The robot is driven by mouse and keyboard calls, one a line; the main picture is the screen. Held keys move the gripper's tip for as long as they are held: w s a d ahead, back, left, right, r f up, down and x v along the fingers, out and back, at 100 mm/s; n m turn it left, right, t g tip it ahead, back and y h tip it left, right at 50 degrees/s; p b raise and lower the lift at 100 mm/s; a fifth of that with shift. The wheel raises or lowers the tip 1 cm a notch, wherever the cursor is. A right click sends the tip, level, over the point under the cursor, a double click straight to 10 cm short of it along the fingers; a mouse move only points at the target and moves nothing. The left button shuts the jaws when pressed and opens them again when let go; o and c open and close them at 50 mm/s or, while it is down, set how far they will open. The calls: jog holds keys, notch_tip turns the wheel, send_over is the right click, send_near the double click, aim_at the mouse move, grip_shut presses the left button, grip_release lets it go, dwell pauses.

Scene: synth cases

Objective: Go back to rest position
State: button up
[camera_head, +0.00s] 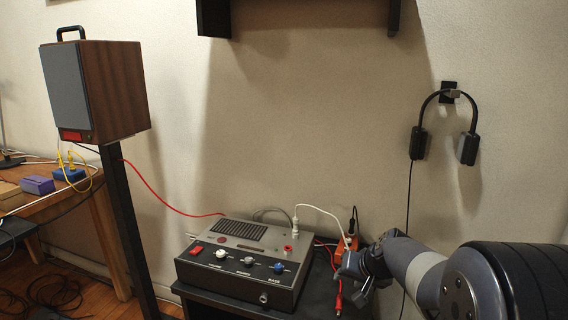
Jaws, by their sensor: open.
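My gripper (350,272) is at the lower right of the head view, at the end of my arm, which reaches in from the right edge. It is open. It is just right of the grey and black control box (244,262), in front of an orange box (345,247) that it partly hides. A red plug (338,300) on a red cable hangs close to the fingertips. I cannot tell whether the gripper touches the plug or the orange box.
The control box sits on a dark stand, with a white cable (322,211) plugged into its top. A speaker (94,90) stands on a post at left. Headphones (446,125) hang on the wall above my arm. A wooden table (75,203) is far left.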

jog(key=shift+r, duration=0.5)
jog(key=shift+f, duration=0.1)
notch_tip(320, 180, down, 5)
jog(key=b, duration=0.4)
jog(key=shift+f, duration=0.1)
jog(key=p+v, duration=0.4)
jog(key=v, duration=0.7)
jog(key=b+x, duration=0.4)
jog(key=x, duration=0.7)
jog(key=shift+f, duration=0.2)
jog(key=s+r+n+g+h+p, duration=0.1)
jog(key=s+r+g+p, duration=0.2)
jog(key=p, duration=1.4)
jog(key=s+a+r+n+g+p, duration=0.1)
jog(key=s+r+g+p, duration=0.2)
jog(key=r+p, duration=0.9)
jog(key=s+p, duration=0.2)
jog(key=p, duration=0.2)
jog(key=shift+h+p, duration=0.35)
jog(key=shift+h, duration=0.05)
